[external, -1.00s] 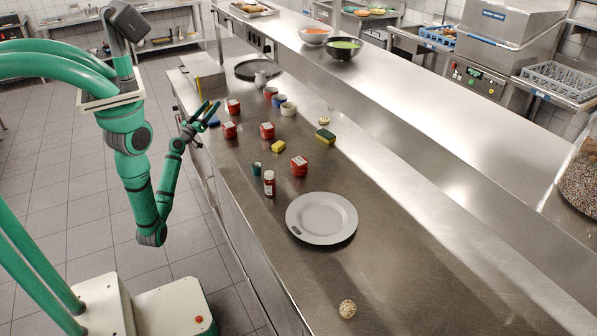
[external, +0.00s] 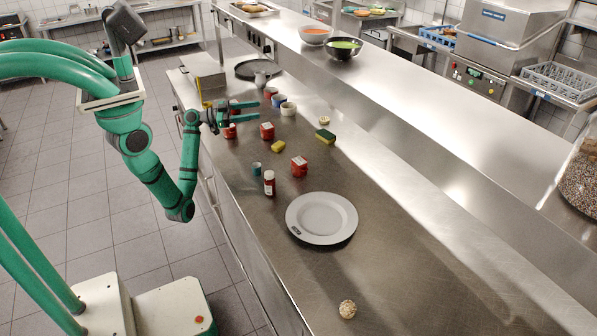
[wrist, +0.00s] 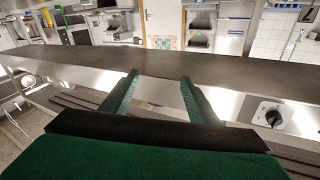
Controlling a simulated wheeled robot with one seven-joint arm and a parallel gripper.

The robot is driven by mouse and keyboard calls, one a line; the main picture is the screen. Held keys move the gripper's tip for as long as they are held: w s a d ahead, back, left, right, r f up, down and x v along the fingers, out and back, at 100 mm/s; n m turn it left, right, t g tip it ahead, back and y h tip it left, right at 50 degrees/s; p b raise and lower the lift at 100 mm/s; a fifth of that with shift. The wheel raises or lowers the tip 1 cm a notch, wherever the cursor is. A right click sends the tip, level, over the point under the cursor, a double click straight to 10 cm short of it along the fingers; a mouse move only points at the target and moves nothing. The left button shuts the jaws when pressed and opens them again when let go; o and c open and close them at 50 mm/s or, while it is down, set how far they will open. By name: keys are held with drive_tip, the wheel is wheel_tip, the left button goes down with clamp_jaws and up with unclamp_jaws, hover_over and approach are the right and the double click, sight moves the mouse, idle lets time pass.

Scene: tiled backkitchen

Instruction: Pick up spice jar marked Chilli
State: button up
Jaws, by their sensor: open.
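I cannot read the word Chilli on anything. A small upright jar (external: 269,184) with red contents and a pale label stands on the steel counter, left of the white plate; it may be the spice jar. My gripper (external: 258,109) is above the counter's far left part, well beyond that jar, with its fingers pointing right. It is open. In the wrist view my two green fingers (wrist: 159,80) are spread with nothing between them; no jar shows there.
Red boxes (external: 267,131) (external: 299,166) stand on the steel counter (external: 400,262). A teal pot (external: 256,169), yellow sponge (external: 277,146), green-yellow sponge (external: 325,136) and white bowl (external: 288,109) are nearby. The white plate (external: 322,219) lies right. The counter's near right is mostly clear.

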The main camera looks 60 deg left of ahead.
drive_tip(key=s+d+f+m+g+h, duration=0.25)
drive_tip(key=d+f+g, duration=0.45)
drive_tip(key=d, duration=0.7)
drive_tip(key=m+g+h, duration=0.2)
drive_tip(key=m+g, duration=0.1)
drive_tip(key=g, duration=0.1)
approach(274, 188)
drive_tip(key=shift+w+d+f+y, duration=0.15)
drive_tip(key=shift+w+d+y, duration=0.1)
drive_tip(key=shift+d, duration=0.3)
drive_tip(key=x, duration=0.4)
drive_tip(key=shift+w+d+f, duration=0.15)
drive_tip(key=shift+x, duration=2.95)
drive_tip(key=shift+f, duration=0.1)
drive_tip(key=c, duration=1.2)
